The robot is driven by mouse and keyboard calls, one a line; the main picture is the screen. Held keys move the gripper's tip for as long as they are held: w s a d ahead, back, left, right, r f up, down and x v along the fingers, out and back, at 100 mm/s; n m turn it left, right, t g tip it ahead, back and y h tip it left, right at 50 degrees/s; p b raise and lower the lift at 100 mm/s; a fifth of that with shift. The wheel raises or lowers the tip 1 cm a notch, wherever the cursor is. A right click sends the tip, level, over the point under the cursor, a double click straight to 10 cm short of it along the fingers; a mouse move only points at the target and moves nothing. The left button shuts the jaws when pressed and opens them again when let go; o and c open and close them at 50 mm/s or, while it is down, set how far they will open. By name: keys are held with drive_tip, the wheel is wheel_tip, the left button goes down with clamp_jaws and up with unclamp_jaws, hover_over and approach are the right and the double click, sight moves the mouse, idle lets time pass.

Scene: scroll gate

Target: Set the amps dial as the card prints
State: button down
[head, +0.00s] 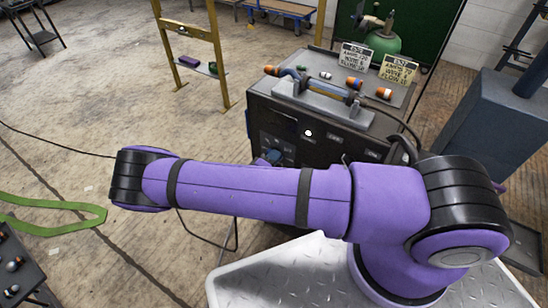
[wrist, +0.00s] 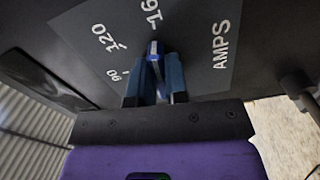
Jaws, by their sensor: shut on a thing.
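The amps dial (wrist: 154,50) is a blue knob with a white mark at its tip, on a dark plate lettered AMPS. Its tip points up in the wrist view, at or very near the tick beside a partly cut-off number starting 16. The 120 and 90 marks lie to its left. My gripper (wrist: 156,82) has its two blue fingers on either side of the knob, shut on it. In the head view, my arm hides most of the dial area. Two printed cards, one pale (head: 353,57) and one yellowish (head: 398,70), stand on the cabinet; their print is too small to read surely.
The dark cabinet (head: 325,143) carries a grey fixture with a pipe (head: 322,88) and several small orange-and-white parts on top. A cable runs off its right side. A yellow frame (head: 215,50) stands behind left. The floor at left is mostly clear, with a green strap (head: 60,207).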

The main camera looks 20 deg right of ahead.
drive_tip(key=shift+a+f+m, duration=0.1)
drive_tip(key=shift+m, duration=0.2)
drive_tip(key=c, duration=1.1)
unclamp_jaws()
drive_tip(key=shift+s, duration=0.1)
drive_tip(key=v, duration=1)
drive_tip(key=shift+s+a, duration=0.15)
drive_tip(key=shift+a, duration=0.15)
